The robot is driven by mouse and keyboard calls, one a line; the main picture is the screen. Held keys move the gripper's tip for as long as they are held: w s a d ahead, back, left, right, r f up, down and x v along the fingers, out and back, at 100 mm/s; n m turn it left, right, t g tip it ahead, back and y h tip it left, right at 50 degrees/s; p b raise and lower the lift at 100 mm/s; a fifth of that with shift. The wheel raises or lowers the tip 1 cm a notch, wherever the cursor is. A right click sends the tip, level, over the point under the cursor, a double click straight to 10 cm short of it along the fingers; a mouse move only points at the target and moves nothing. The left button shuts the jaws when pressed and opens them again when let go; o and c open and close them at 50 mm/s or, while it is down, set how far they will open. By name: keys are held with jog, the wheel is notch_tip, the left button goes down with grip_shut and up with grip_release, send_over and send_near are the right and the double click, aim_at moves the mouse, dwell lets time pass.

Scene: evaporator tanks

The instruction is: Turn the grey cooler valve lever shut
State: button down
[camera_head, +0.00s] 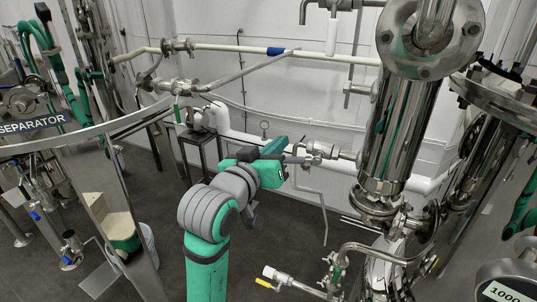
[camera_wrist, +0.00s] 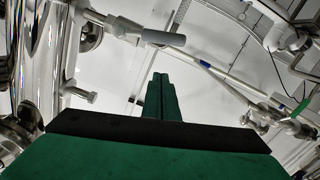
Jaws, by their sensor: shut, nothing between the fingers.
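The cooler valve (camera_head: 322,150) is a small steel fitting on a short pipe stub on the left side of the tall polished column. Its grey lever (camera_wrist: 163,38) is a rounded bar that sticks out sideways from the valve body (camera_wrist: 118,25) in the wrist view. In the head view the lever (camera_head: 297,159) shows small, close to my gripper (camera_head: 280,148). In the wrist view my gripper (camera_wrist: 162,78) is shut, with its green fingers together and empty. The fingertips appear below the lever in that picture, with a gap between. Whether they touch it cannot be told in the head view.
The polished steel column (camera_head: 395,130) stands right of the valve. A yellow-handled valve (camera_head: 270,280) is low in front. White pipes (camera_head: 240,135) run along the wall behind. The separator tank (camera_head: 60,140) is at left. Open floor (camera_head: 165,255) lies between.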

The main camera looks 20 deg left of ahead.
aim_at(300, 160)
jog(key=f, duration=0.2)
jog(key=d+f, duration=0.1)
jog(key=shift+w+f, duration=0.3)
jog(key=shift+f, duration=0.1)
